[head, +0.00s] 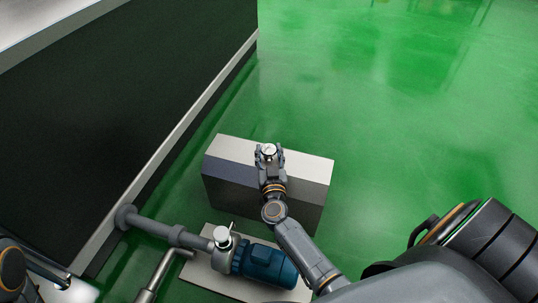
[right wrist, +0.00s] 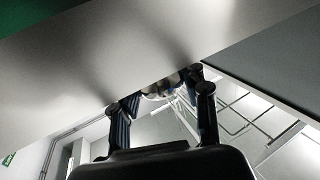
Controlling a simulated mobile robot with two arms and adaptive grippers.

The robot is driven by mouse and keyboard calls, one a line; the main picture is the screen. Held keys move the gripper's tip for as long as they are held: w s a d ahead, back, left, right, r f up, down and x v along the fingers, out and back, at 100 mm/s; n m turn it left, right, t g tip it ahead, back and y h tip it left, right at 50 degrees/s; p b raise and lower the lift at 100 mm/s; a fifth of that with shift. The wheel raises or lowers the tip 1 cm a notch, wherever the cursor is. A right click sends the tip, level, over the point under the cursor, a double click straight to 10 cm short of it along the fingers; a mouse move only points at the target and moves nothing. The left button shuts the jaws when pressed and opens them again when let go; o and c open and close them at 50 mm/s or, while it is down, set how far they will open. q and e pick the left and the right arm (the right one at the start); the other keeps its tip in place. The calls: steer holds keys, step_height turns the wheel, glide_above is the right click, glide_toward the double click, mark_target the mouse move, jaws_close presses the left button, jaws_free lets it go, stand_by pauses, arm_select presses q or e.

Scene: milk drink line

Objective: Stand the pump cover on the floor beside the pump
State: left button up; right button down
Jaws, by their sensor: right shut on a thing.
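The pump cover (head: 230,186), a grey box with a pale metallic top, is behind the pump in the head view. I cannot tell whether its underside touches the floor. My right gripper (head: 268,152) is shut on it at the middle of its top. The right wrist view shows the cover's broad grey face (right wrist: 90,60) close to the right gripper's fingers (right wrist: 160,105), the grasped part mostly hidden. The pump (head: 265,262), with a blue motor, is uncovered on a pale base plate (head: 200,272).
A grey pipe (head: 155,226) runs from the pump to the large dark-sided machine (head: 120,110) on the left. A second pipe (head: 158,272) slants down beside the pump. The green floor (head: 400,110) is open behind and right of the cover.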

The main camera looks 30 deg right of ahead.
steer(key=shift+r, duration=0.2)
steer(key=c, duration=1.1)
jaws_free()
steer(key=shift+f, duration=0.25)
steer(key=o, duration=0.4)
steer(key=shift+r, duration=0.1)
